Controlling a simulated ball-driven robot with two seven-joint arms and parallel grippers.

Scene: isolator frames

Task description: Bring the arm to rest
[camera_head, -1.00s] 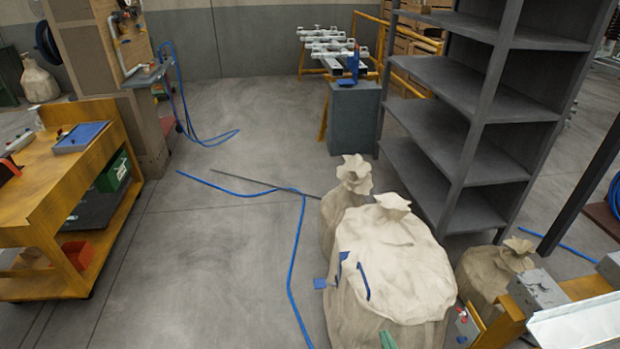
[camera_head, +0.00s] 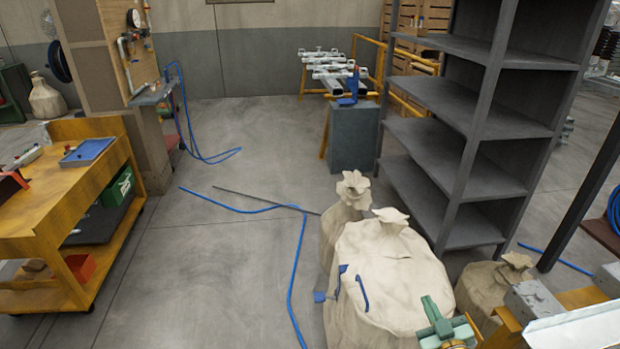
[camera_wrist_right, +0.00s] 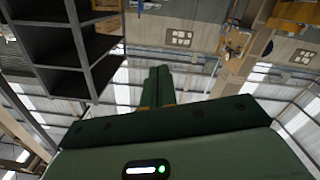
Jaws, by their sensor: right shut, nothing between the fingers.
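My right gripper (camera_head: 430,305) is green and shows at the lower edge of the head view, in front of the big pale sack (camera_head: 390,255). In the right wrist view its two dark green fingers (camera_wrist_right: 160,85) are shut together with nothing between them. They stick out into open space, with the roof and walls behind. The head view does not show whether the gripper touches the sack. My left gripper is not in view.
A grey shelf rack (camera_head: 465,120) stands behind the sacks. A smaller sack (camera_head: 495,288) lies at the right. A yellow cart (camera_head: 65,220) stands at the left. A blue hose (camera_head: 300,250) lies on the floor, which is mostly clear between cart and sacks.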

